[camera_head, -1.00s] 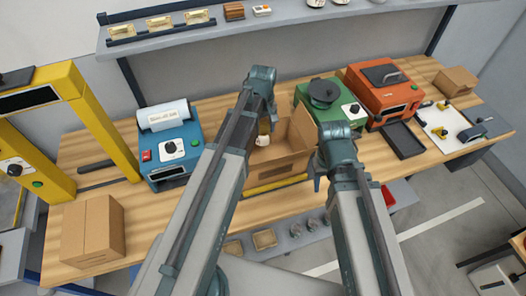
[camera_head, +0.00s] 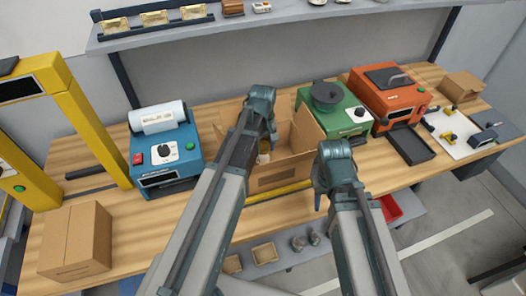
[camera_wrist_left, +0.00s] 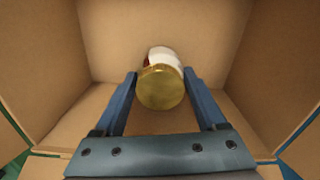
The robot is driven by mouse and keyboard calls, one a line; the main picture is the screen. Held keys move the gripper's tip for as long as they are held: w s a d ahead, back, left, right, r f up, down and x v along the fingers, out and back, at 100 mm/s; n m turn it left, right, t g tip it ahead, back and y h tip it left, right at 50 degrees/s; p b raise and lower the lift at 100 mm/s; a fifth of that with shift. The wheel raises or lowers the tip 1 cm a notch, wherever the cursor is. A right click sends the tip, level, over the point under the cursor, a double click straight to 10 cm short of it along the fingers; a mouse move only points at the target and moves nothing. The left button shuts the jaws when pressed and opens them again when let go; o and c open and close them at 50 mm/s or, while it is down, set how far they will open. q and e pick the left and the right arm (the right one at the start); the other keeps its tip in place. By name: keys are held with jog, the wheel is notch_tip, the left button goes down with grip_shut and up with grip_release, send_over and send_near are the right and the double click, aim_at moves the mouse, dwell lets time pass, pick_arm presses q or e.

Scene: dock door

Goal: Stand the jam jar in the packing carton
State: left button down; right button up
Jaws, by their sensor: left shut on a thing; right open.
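The jam jar, with a gold lid and pale label, shows in the left wrist view (camera_wrist_left: 160,88), lid towards the camera, and partly in the head view (camera_head: 263,158). My left gripper (camera_wrist_left: 159,76) is shut on it, one finger on each side; in the head view the gripper (camera_head: 266,138) reaches down into the packing carton (camera_head: 280,178). The carton is open and brown; its walls surround the jar in the wrist view (camera_wrist_left: 60,50). I cannot tell whether the jar's base touches the floor. My right gripper (camera_head: 318,192) is open and empty, in front of the carton's right side.
A blue machine (camera_head: 165,155) stands left of the carton, green (camera_head: 345,115) and orange (camera_head: 390,95) machines to its right. A closed box (camera_head: 78,240) and yellow frame (camera_head: 90,115) are at the left. A yellow bar (camera_head: 270,192) lies in front of the carton.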

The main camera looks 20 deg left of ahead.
pick_arm(q)
jog(key=shift+f, duration=0.1)
grip_release()
notch_tip(320, 180, up, 12)
jog(key=p, duration=1.2)
jog(key=shift+r, duration=0.2)
